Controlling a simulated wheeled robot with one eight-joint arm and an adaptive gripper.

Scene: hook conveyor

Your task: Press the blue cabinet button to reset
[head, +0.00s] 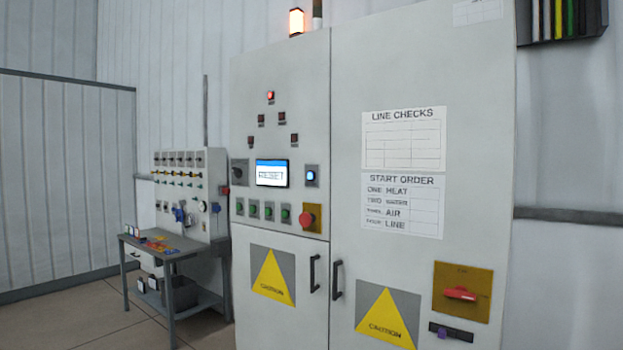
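The grey control cabinet (290,75) stands upright in front of me and fills the middle of the head view. The screen (271,173) reads "RESET". My gripper is not in the head view, so its state and its distance from the button are not shown.
A red mushroom button (308,218) sits below the blue one, beside a row of green buttons (268,210). A red rotary handle (460,293) is at lower right. A workbench (170,250) with a switch panel (190,190) stands left. Floor (80,325) at lower left looks clear.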

